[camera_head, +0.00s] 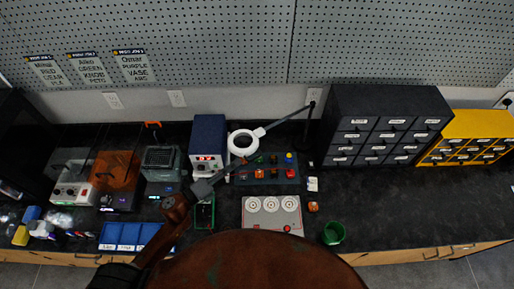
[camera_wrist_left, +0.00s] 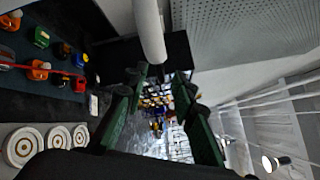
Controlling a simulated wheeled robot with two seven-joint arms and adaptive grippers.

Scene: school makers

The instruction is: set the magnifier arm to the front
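The magnifier has a white ring head (camera_head: 242,142) on a grey arm (camera_head: 285,119), which runs right to a dark upright post (camera_head: 309,122) at the back of the bench. The ring hangs left of the post, above the bench. My left gripper (camera_head: 227,171) is just below the ring in the head view. In the left wrist view its two green fingers (camera_wrist_left: 158,95) are spread apart with nothing between them. A white rounded bar, likely part of the magnifier (camera_wrist_left: 150,32), shows just beyond the fingertips; I cannot tell whether it touches them. My right gripper is not in view.
A board of coloured parts (camera_head: 268,180) lies under the magnifier. A grey panel with round dials (camera_head: 270,212) is in front of it. Dark drawers (camera_head: 385,95) stand right, a green cup (camera_head: 333,233) at the front.

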